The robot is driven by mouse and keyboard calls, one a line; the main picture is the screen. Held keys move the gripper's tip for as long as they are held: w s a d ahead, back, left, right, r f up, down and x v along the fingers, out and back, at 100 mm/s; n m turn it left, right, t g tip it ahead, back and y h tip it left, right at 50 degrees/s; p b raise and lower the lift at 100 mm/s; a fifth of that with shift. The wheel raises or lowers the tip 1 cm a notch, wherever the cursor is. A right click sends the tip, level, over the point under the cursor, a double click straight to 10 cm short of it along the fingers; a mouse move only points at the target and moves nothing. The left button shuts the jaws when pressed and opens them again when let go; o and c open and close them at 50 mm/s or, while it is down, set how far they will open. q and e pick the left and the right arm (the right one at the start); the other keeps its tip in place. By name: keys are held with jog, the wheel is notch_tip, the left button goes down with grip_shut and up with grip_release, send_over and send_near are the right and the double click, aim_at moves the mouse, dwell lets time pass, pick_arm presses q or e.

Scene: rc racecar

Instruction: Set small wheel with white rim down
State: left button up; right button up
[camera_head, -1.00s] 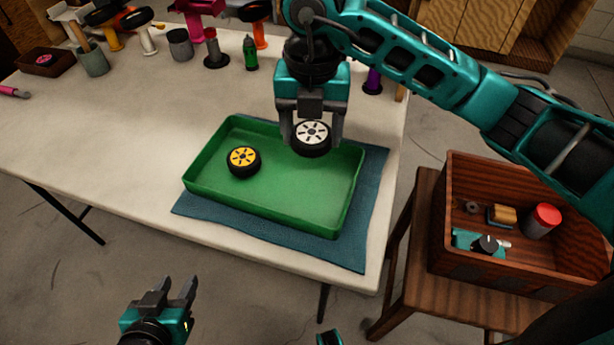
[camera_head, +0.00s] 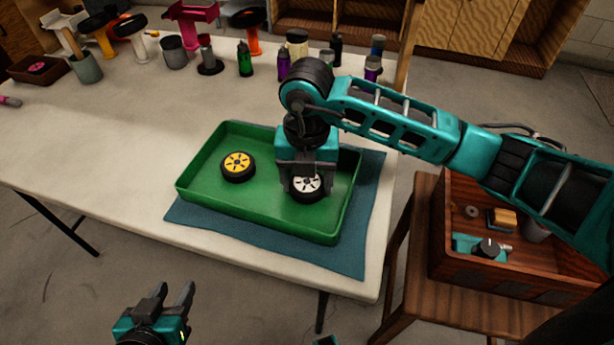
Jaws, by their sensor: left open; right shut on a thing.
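The small wheel with white rim (camera_head: 306,186) is in my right gripper (camera_head: 305,190), low inside the green tray (camera_head: 270,216) toward its right side. The white rim faces up, and part of it is hidden by the gripper. I cannot tell whether the tyre touches the tray floor. A wheel with a yellow rim (camera_head: 238,166) lies flat in the left part of the tray. My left gripper (camera_head: 170,292) is open and empty, off the table's front edge at the bottom of the view.
The tray sits on a blue cloth (camera_head: 350,262) on the white table (camera_head: 110,165). Several bottles and tools stand along the table's back. A wooden crate (camera_head: 465,272) with parts stands on a stool at the right. The table's left middle is clear.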

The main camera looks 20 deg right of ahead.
aim_at(307, 183)
jog(key=shift+f, duration=0.15)
jog(key=o, duration=1)
pick_arm(q)
jog(key=shift+f, duration=0.15)
pick_arm(e)
jog(key=shift+r, duration=0.45)
pick_arm(q)
jog(key=shift+s+a+r+p, duration=0.25)
jog(key=shift+r+p, duration=0.3)
jog(key=shift+p, duration=0.45)
pick_arm(e)
notch_tip(307, 183, up, 12)
jog(key=shift+f, duration=0.25)
pick_arm(q)
jog(key=shift+s+a, duration=0.1)
pick_arm(e)
jog(key=shift+s, duration=0.1)
